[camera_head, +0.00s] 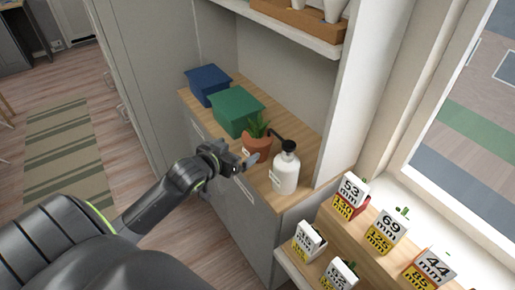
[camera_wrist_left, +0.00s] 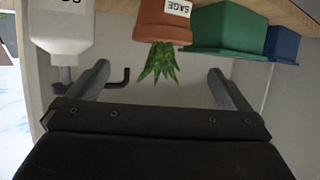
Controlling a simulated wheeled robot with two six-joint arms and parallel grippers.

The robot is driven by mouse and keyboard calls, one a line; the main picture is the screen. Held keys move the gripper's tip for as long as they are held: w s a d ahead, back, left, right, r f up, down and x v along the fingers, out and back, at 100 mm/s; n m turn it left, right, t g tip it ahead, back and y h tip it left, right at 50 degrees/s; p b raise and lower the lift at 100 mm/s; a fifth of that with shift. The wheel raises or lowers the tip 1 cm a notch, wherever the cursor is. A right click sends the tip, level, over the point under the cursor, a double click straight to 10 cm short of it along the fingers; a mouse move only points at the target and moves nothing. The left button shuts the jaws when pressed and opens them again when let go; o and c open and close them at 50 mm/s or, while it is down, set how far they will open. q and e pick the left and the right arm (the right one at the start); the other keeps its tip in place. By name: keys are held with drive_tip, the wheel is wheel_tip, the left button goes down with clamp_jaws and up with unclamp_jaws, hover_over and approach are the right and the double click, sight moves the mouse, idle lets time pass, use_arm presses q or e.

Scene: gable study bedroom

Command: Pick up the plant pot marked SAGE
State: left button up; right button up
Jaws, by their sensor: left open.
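The SAGE plant pot (camera_head: 259,147) is a terracotta pot with a green spiky plant. It stands upright on the wooden counter in the head view. In the left wrist view, which looks upside down, the pot (camera_wrist_left: 153,22) carries a white SAGE label and its plant points down the picture. My left gripper (camera_head: 243,161) is open, just in front of the pot. In the wrist view the pot and plant lie beyond the gap between the open fingers (camera_wrist_left: 158,80), apart from them. My right gripper is not in view.
A white pump bottle (camera_head: 286,171) stands close to the right of the pot. A green box (camera_head: 236,110) and a blue box (camera_head: 208,85) stand to its left. The wooden counter (camera_head: 309,146) tops a grey cabinet. Small numbered boxes (camera_head: 350,194) fill a rack by the window.

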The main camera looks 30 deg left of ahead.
use_arm(q)
drive_tip(key=p, duration=0.1)
approach(264, 133)
drive_tip(key=shift+p+x, duration=0.45)
drive_tip(key=shift+x, duration=0.4)
drive_tip(key=shift+p+x, duration=0.4)
drive_tip(key=shift+x, duration=1.6)
drive_tip(key=shift+f, duration=0.15)
drive_tip(key=c, duration=1.8)
